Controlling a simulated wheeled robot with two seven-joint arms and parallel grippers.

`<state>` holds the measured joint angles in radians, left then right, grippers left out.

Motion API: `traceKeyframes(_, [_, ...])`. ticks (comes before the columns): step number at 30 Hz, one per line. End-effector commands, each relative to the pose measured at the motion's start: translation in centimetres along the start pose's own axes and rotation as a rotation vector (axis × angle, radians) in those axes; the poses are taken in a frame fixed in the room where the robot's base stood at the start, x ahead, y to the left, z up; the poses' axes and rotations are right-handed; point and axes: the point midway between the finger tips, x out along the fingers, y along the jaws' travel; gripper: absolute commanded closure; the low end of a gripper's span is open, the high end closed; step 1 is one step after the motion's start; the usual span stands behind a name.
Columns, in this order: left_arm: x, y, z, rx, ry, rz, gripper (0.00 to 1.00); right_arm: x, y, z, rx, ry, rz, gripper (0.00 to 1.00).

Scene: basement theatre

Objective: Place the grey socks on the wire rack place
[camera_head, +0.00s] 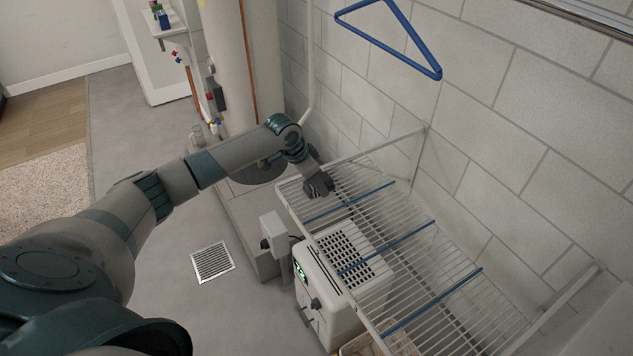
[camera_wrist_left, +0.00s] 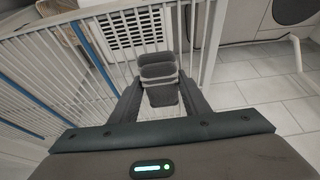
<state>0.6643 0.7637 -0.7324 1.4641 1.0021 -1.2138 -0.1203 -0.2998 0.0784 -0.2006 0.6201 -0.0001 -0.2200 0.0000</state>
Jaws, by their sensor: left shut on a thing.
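My left gripper (camera_head: 318,186) is shut on the grey socks (camera_wrist_left: 160,80), a dark grey folded bundle with a lighter band, seen between the fingers in the left wrist view. In the head view the socks are hard to tell from the dark gripper. The white wire rack (camera_head: 446,262) juts from the wall, with blue strips across its wires. My left gripper is at the rack's far-left end, close to its wires; contact cannot be told. The rack also shows in the left wrist view (camera_wrist_left: 45,72). My right gripper is not in view.
A white appliance with a grille (camera_head: 345,262) stands under the rack. A blue hanger (camera_head: 395,57) hangs above the rack by the block wall. A floor drain (camera_head: 212,262) lies left of the appliance. The rack's visible top is clear.

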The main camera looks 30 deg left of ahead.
Motion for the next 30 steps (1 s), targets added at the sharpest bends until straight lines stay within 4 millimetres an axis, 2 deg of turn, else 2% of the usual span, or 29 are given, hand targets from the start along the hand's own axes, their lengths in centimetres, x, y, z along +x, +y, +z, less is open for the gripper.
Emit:
traceKeyframes(1, [0.1, 0.0, 0.1, 0.0, 0.0, 0.0, 0.55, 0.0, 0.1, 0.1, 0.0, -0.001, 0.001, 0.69])
traceKeyframes(3, [0.1, 0.0, 0.1, 0.0, 0.0, 0.0, 0.39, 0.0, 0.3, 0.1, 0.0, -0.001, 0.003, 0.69])
traceKeyframes(17, [-0.4, 0.0, -0.1, 0.0, 0.0, 0.0, 0.39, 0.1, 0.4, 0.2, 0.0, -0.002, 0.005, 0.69])
traceKeyframes(23, [-2.4, -0.1, 0.0, 0.001, 0.001, -0.001, 0.39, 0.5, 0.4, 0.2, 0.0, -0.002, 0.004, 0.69])
traceKeyframes(30, [-6.5, -0.1, 0.0, 0.001, 0.001, -0.002, 0.39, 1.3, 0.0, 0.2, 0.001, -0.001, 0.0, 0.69])
